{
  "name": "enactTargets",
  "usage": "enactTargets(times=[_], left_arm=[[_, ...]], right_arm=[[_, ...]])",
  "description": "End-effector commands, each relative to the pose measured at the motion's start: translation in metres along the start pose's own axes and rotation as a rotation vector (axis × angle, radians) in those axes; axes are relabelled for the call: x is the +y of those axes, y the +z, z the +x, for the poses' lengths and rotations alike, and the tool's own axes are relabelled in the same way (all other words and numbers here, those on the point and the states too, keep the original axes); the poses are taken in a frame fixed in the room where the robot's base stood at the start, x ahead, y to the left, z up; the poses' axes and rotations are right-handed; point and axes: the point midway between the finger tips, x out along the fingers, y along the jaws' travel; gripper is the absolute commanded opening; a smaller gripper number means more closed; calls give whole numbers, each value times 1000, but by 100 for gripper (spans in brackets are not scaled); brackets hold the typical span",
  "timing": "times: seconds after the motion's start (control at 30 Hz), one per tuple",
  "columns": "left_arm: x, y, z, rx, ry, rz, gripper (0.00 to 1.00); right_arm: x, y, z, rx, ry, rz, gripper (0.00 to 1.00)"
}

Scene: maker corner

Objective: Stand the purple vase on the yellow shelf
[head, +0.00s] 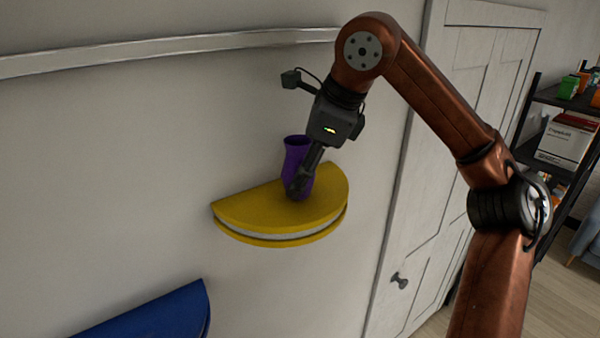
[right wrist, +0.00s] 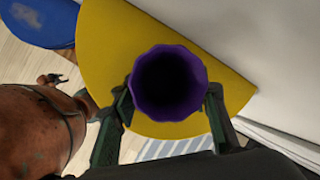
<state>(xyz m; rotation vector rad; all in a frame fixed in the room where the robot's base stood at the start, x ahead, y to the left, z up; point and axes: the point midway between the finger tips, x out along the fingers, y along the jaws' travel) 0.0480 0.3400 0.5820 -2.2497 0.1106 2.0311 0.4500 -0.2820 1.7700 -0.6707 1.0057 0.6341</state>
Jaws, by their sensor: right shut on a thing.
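The purple vase (head: 297,159) is upright at the yellow shelf (head: 245,208), a half-round board on the wall. In the head view its base appears to be at the shelf top; I cannot tell for certain whether it touches. My right gripper (head: 299,186) is shut on the vase from the front right and hides part of its lower body. In the right wrist view I look down into the dark mouth of the vase (right wrist: 168,112), with a finger on each side (right wrist: 170,106) and the yellow shelf (right wrist: 105,45) below. My left gripper is not in view.
A blue shelf (head: 150,318) is on the wall at the lower left. A metal rail (head: 170,46) runs along the wall above.

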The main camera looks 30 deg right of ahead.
Motion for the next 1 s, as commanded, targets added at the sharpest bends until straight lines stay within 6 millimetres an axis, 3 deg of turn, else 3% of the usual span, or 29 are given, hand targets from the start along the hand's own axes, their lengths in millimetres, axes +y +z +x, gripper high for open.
enactTargets(times=[0.23, 0.27, 0.5, 0.8, 1.0], left_arm=[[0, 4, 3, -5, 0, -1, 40], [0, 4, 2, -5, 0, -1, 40], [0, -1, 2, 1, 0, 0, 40], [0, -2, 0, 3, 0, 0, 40], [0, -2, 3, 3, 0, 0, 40]], right_arm=[[1, -1, 4, 1, 1, 0, 17], [1, -1, 3, 1, 1, 0, 43], [1, -1, 2, 0, 0, -1, 59], [0, 0, 0, 0, 0, -1, 59], [0, 2, -23, -4, -1, -2, 59]])
